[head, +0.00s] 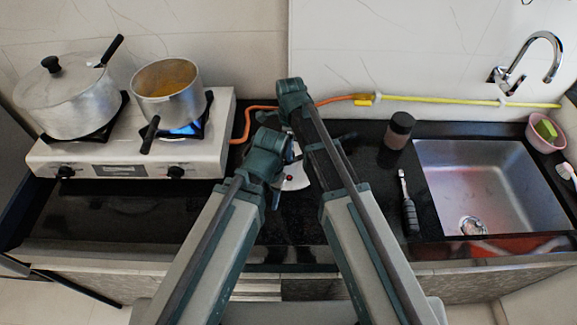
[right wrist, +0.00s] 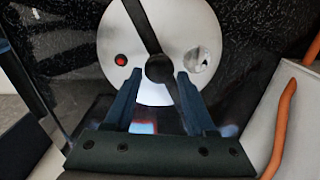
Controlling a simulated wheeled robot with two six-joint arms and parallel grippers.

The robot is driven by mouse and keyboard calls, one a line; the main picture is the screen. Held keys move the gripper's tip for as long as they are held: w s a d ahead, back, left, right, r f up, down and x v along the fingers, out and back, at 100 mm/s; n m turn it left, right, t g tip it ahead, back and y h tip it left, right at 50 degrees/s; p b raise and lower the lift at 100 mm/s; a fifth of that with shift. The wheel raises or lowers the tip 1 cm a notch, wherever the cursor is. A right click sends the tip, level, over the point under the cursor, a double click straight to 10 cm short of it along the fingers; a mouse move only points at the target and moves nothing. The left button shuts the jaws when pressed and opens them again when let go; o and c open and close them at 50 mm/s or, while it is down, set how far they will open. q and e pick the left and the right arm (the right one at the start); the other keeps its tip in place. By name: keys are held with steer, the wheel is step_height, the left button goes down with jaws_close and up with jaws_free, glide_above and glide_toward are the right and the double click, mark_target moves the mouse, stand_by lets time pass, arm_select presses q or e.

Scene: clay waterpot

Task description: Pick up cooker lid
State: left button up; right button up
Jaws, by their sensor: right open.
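The cooker lid is a round silver disc with a dark handle strip across it, a black knob at its middle and a red spot. It lies on the black counter, and a part of the lid (head: 296,181) shows between my arms in the head view. In the right wrist view the lid (right wrist: 185,30) fills the upper middle. My right gripper (right wrist: 159,75) is open, its two fingertips apart on either side of the knob, with nothing held. Whether they touch it cannot be told.
The stove (head: 210,150) at left bears a lidded pot (head: 75,100) and an open saucepan (head: 175,107) over a blue flame. An orange hose (head: 247,120) runs behind my arms. At right are a jar (head: 399,131), a black-handled tool (head: 409,212) and the sink (head: 480,180).

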arm_select(q)
step_height(320, 180, down, 4)
steer(key=b, duration=0.3)
arm_select(e)
step_height(320, 180, down, 4)
arm_select(q)
steer(key=shift+r, duration=0.15)
arm_select(e)
steer(key=shift+r, duration=0.1)
steer(key=shift+c, duration=0.3)
jaws_close()
stand_by(0.6)
